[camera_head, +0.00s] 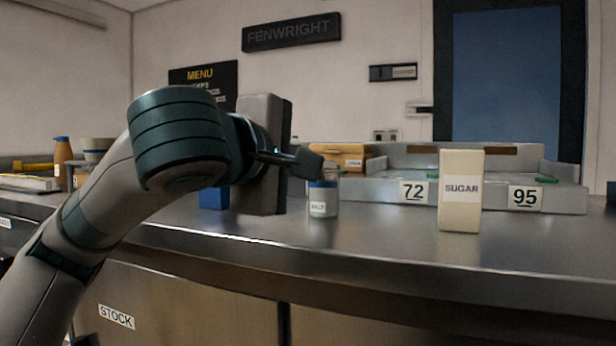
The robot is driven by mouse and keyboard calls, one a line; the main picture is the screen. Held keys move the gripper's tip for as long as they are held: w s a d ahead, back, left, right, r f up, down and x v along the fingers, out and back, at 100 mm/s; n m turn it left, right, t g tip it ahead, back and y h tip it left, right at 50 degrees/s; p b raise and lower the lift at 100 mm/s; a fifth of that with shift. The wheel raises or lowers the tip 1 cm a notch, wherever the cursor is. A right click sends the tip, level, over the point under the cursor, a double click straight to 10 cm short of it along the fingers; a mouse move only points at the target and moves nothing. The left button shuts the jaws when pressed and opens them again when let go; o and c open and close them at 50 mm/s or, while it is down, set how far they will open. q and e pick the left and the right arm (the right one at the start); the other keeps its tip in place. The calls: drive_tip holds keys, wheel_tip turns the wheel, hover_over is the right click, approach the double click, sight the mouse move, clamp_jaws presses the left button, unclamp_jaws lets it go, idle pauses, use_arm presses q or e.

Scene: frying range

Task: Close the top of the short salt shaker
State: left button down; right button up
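The short salt shaker (323,207) stands upright on the metal counter, right of the middle. It is a small, pale container with a SALT label and a blue band near its top. My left gripper (308,163) reaches in from the left, with its dark fingers just above and at the shaker's top. The fingers hide the top, so I cannot tell whether the lid is open or whether they touch it. They are seen from the side, and their gap does not show. My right gripper is not in view.
A tall SUGAR box (461,205) stands to the right of the shaker. Behind are grey trays (375,190) tagged 72 and 95. The counter (385,245) is clear in front.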

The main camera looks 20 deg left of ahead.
use_arm(q)
drive_tip(key=shift+f, duration=0.1)
idle(0.3)
drive_tip(key=c, duration=2)
unclamp_jaws()
